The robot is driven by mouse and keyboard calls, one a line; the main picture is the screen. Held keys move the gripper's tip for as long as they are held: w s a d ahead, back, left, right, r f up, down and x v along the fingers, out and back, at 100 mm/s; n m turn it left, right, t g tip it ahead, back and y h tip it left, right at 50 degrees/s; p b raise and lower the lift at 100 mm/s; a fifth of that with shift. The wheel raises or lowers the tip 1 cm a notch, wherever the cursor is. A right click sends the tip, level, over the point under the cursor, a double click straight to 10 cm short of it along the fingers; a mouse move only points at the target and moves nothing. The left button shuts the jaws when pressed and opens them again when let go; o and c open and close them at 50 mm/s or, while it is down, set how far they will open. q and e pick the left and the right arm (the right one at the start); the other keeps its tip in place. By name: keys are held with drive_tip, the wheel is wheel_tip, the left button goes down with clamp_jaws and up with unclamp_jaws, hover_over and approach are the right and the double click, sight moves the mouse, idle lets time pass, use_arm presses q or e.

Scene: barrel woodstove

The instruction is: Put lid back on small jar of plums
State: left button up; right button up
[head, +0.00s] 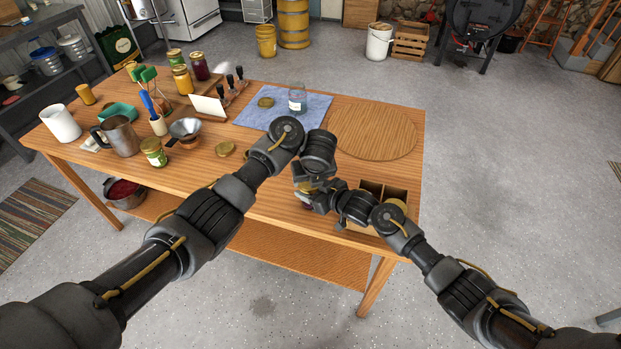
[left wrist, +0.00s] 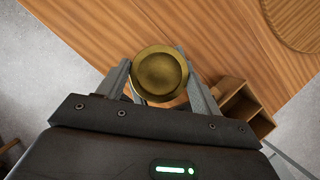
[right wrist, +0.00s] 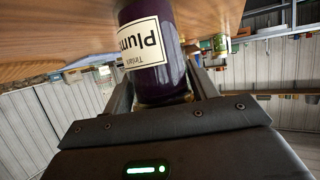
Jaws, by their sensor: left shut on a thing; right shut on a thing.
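My left gripper (head: 308,178) is shut on a round gold lid (left wrist: 159,74), which shows from above between its fingers in the left wrist view. My right gripper (right wrist: 163,88) is shut on a small dark purple jar (right wrist: 183,45) with a cream label reading "Plum". The right wrist view shows the jar upside down in the picture. Both grippers are close together above the front of the table in the head view, with the lid and jar mostly hidden there by my arms. I cannot tell whether the lid touches the jar's mouth.
The wooden table (head: 240,198) holds a divided wooden box (head: 371,187) at the right front, a round board (head: 375,131), and a glass jar (head: 297,98) on a blue cloth (head: 262,115).

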use_arm(q)
drive_tip(key=shift+s+d, duration=0.25)
drive_tip(key=shift+d, duration=0.15)
use_arm(e)
drive_tip(key=shift+w+r, duration=0.2)
drive_tip(key=shift+r, duration=0.05)
use_arm(q)
drive_tip(key=shift+w+a+f, duration=0.1)
drive_tip(key=shift+a+f, duration=0.25)
drive_tip(key=shift+f, duration=0.35)
use_arm(e)
drive_tip(key=shift+s+a+r, duration=0.1)
drive_tip(key=shift+s+a, duration=0.15)
drive_tip(key=shift+a, duration=0.05)
use_arm(q)
drive_tip(key=o, duration=0.7)
drive_tip(key=shift+v, duration=1.55)
use_arm(e)
drive_tip(key=shift+w, duration=0.15)
use_arm(q)
drive_tip(key=shift+d+r, duration=0.25)
drive_tip(key=shift+r, duration=0.35)
use_arm(e)
drive_tip(key=shift+d+f, duration=0.2)
drive_tip(key=shift+d, duration=0.1)
use_arm(q)
drive_tip(key=shift+a, duration=0.1)
drive_tip(key=shift+c, duration=0.4)
